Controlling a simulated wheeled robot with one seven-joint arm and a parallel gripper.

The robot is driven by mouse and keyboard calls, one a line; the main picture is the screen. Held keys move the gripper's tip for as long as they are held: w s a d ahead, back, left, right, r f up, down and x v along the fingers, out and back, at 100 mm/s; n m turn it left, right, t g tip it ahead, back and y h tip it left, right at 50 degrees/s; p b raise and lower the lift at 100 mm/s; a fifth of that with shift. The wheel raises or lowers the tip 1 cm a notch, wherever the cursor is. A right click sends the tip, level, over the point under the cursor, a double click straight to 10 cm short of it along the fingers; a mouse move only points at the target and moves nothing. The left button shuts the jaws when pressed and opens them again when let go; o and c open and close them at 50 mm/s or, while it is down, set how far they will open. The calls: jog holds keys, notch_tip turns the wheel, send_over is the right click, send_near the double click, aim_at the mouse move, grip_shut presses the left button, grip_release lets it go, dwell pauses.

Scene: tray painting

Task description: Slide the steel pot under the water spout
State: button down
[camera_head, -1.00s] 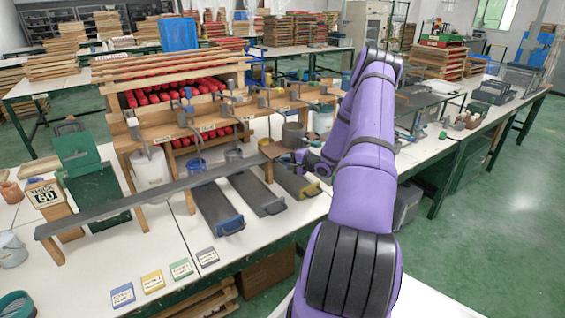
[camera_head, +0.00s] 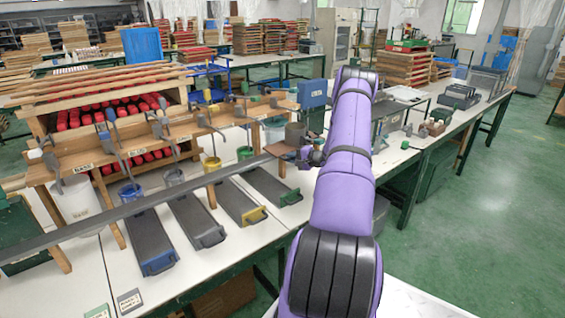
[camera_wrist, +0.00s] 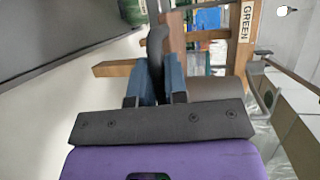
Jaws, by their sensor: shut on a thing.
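The steel pot (camera_head: 295,134), a dark grey cylinder, is at the right end of the wooden rack, just beyond my gripper (camera_head: 307,157). In the wrist view my gripper (camera_wrist: 157,88) is shut on a dark grip-like piece, apparently the pot's handle. A grey-brown rounded surface, seemingly the pot (camera_wrist: 215,88), is close behind the fingers. A reddish-brown flat piece (camera_head: 280,150) is beside the pot. Several spouts line the rack, one (camera_head: 247,108) left of the pot. No water label is readable, so I cannot tell which spout is water.
A wooden piece with a GREEN label (camera_wrist: 247,22) is close by.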

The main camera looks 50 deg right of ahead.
jog(key=shift+s+d, duration=0.2)
jog(key=shift+d, duration=0.5)
jog(key=shift+s+d, duration=0.2)
jog(key=shift+d, duration=0.45)
jog(key=c, duration=1.2)
grip_release()
jog(key=shift+d, duration=0.15)
jog(key=shift+o, duration=0.2)
jog(key=v, duration=1)
jog(key=shift+s, duration=0.4)
